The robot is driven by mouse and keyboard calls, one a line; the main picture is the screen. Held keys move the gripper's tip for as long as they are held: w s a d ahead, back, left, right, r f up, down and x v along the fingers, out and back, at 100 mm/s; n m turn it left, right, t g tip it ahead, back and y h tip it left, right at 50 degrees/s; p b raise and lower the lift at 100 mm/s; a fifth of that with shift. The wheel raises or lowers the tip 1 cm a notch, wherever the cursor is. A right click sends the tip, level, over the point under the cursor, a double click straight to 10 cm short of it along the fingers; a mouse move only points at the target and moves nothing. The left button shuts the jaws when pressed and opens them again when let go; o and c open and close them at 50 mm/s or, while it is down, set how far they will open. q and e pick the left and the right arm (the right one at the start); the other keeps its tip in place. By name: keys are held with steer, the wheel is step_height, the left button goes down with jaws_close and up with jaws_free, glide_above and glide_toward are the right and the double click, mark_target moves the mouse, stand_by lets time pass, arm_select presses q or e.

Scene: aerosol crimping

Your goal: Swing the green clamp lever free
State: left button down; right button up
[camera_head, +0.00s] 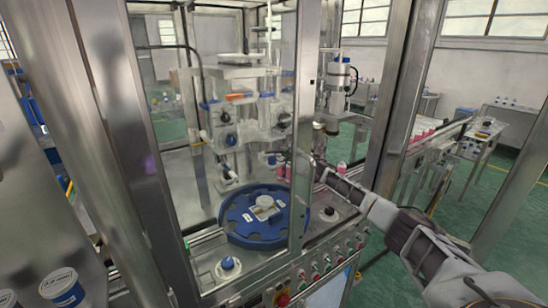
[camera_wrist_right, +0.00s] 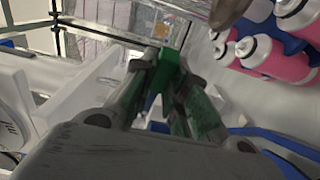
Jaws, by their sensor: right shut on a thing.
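The green clamp lever (camera_wrist_right: 168,70) shows in the wrist view, upper middle, between the two fingers of my right gripper (camera_wrist_right: 166,84). The gripper is shut on it. In the head view my right arm comes in from the lower right, and the right gripper (camera_head: 320,167) is inside the machine frame, right of the blue round turntable (camera_head: 235,228). The lever is too small or hidden to make out there. My left gripper is not in view.
Pink bottles with white caps (camera_wrist_right: 262,54) stand close to the right of the gripper in the wrist view. A steel post (camera_head: 303,120) stands beside my gripper in the head view. A control panel with buttons (camera_head: 315,275) lines the machine's front edge.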

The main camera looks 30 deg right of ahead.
steer(key=shift+w+d, duration=0.1)
steer(key=shift+d, duration=0.05)
steer(key=shift+w+d+b, duration=0.2)
steer(key=shift+w+b, duration=0.3)
steer(key=shift+w, duration=0.4)
steer(key=o, duration=0.8)
steer(key=shift+w, duration=0.2)
steer(key=shift+o, duration=0.2)
steer(key=shift+s+f, duration=0.1)
steer(key=shift+s, duration=0.1)
